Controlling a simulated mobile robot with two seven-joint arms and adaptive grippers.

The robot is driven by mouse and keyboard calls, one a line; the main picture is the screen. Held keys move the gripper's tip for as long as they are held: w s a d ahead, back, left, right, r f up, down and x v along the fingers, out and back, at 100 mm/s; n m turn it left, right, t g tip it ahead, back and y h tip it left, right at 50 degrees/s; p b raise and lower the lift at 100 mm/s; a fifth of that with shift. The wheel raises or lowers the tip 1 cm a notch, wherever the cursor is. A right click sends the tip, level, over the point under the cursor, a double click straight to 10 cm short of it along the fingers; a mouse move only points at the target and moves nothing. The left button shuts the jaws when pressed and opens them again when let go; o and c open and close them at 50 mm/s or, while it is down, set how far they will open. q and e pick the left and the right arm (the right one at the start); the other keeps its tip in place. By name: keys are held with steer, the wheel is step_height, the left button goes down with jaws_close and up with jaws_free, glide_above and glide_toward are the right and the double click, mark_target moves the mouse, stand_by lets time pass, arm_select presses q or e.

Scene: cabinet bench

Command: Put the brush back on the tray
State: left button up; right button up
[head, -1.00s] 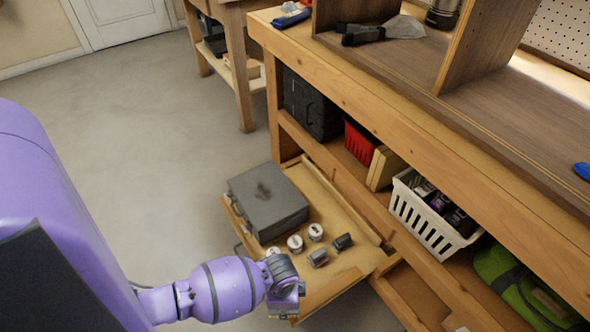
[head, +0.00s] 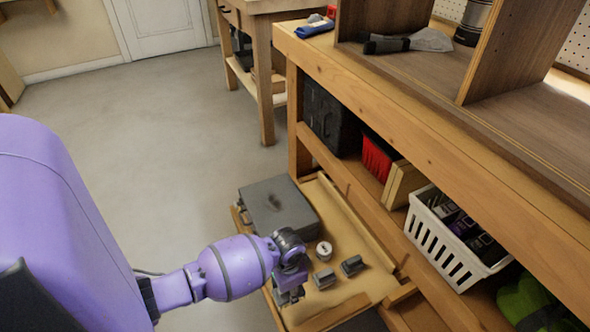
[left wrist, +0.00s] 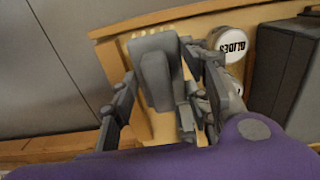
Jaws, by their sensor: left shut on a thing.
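My left gripper (head: 290,296) is over the near left part of the wooden pull-out tray (head: 345,222). It is shut on a grey block with a row of pale tufts at its far edge, which looks like the brush (left wrist: 157,70). In the left wrist view the brush lies between the two fingers (left wrist: 160,100), above the tray's wooden edge. In the head view the gripper mostly hides it. I cannot tell whether it touches the tray. My right gripper is not in view.
On the tray are a grey case (head: 278,205), a white-topped can (head: 324,250) and two small grey blocks (head: 324,278) (head: 352,265). The lower bench shelf holds a white basket (head: 445,240) and a red bin (head: 377,157). Open floor (head: 150,150) lies left.

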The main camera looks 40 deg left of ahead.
arm_select(q)
steer(key=w+f+b, duration=0.1)
steer(key=f, duration=0.1)
steer(key=w+a+f+b, duration=0.1)
steer(key=w+f, duration=0.1)
steer(key=shift+a+f, duration=0.2)
steer(key=shift+f, duration=0.1)
step_height(320, 180, down, 4)
steer(key=shift+w+r+b, duration=0.1)
steer(key=shift+r+b, duration=0.15)
steer(key=shift+b, duration=0.85)
steer(key=shift+w+r, duration=0.1)
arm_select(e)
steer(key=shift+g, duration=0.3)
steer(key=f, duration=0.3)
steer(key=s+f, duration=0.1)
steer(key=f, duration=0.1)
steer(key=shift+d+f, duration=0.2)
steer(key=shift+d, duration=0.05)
arm_select(q)
steer(key=o, duration=1.2)
steer(key=shift+f, duration=0.2)
step_height(320, 180, up, 12)
steer(key=p, duration=0.5)
steer(key=shift+a+r+p, duration=0.1)
steer(key=shift+r+p, duration=0.05)
steer(key=shift+p, duration=0.2)
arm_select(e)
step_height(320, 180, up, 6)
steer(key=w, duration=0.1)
